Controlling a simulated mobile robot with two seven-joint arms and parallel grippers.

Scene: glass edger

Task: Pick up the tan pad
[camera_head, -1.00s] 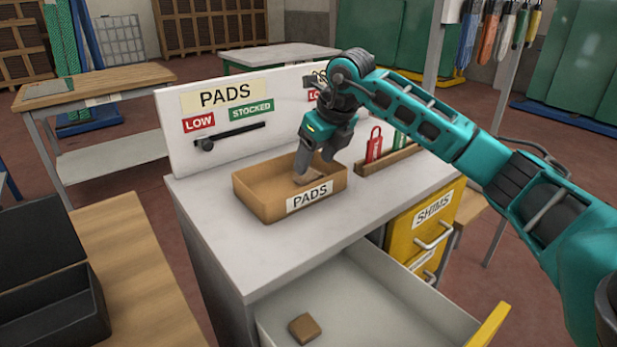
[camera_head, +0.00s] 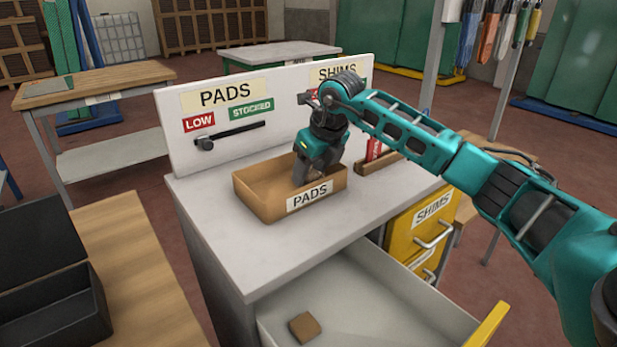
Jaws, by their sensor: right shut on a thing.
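My right gripper (camera_head: 307,176) reaches down into the tan box labelled PADS (camera_head: 266,205) on the grey-white cabinet top. It is shut on a tan pad (camera_head: 315,175) inside the box, near its right end. The fingers and the box's front wall hide most of that pad. Another tan-brown pad (camera_head: 304,327) lies flat in the open drawer (camera_head: 375,305) below, apart from the gripper. My left gripper is out of view.
A white board (camera_head: 180,125) with PADS and SHIMS signs and a slider stands behind the box. Red tags (camera_head: 374,150) stand in a wooden rack to the right. The drawer juts out in front. A black open case (camera_head: 50,300) sits at left.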

